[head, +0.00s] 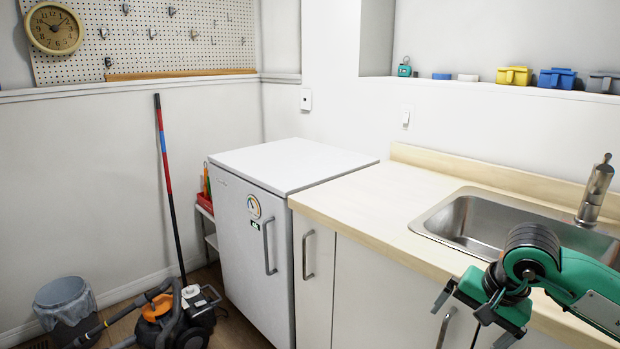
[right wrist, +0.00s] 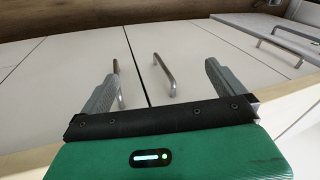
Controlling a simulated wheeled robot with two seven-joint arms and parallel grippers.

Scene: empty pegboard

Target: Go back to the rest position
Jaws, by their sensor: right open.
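My right gripper (head: 475,320) is at the lower right of the head view, in front of the counter's front edge near the sink. Its green arm comes in from the right edge. In the right wrist view the right gripper (right wrist: 158,84) has its two grey fingers wide apart, with nothing between them. Beyond the fingers are pale cabinet doors with a metal handle (right wrist: 164,75). The fingers look apart from that handle. My left gripper is not in view.
A wooden counter (head: 365,212) with a steel sink (head: 452,228) and a faucet (head: 594,190) lies beside the arm. A white fridge (head: 243,240) stands to the left. A vacuum (head: 170,310), a bin (head: 68,305) and a pole (head: 167,180) stand farther left. A pegboard (head: 190,45) hangs behind.

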